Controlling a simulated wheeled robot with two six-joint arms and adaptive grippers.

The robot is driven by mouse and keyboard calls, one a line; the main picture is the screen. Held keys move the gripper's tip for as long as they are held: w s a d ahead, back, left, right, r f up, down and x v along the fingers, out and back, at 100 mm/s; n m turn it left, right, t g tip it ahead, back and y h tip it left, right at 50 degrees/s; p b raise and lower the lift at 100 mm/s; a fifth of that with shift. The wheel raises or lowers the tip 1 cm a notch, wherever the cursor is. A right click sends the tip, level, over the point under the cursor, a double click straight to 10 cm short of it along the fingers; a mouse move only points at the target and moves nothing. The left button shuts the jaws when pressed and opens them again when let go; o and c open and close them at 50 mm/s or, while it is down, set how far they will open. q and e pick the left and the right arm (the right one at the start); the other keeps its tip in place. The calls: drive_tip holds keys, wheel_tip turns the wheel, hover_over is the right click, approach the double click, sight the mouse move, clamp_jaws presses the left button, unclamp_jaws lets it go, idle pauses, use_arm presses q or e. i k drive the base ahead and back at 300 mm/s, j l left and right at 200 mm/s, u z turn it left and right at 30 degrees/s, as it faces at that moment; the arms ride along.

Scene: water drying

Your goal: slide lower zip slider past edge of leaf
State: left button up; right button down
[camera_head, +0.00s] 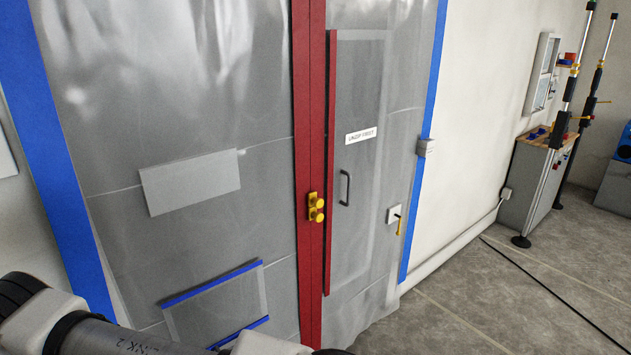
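A red zip strip (310,120) runs top to bottom down a translucent plastic sheet (180,110). Two yellow zip sliders sit on it close together, the upper slider (313,199) just above the lower slider (317,215). Right of the strip, a grey door leaf (362,100) with a dark handle (345,188) and a small white label (361,136) shows behind the plastic. A narrow red strip (332,160) runs along the leaf's left edge. Both sliders are level with the leaf's lower half. Neither gripper is in view; part of my arm crosses the bottom left.
Blue tape (430,130) borders the sheet on the right, and wider blue tape (45,150) on the left. A grey cabinet (528,190) and upright poles (565,110) stand at right. A dark cable (545,285) crosses the otherwise clear floor.

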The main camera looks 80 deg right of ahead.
sight(318, 217)
drive_tip(key=z, duration=2.6)
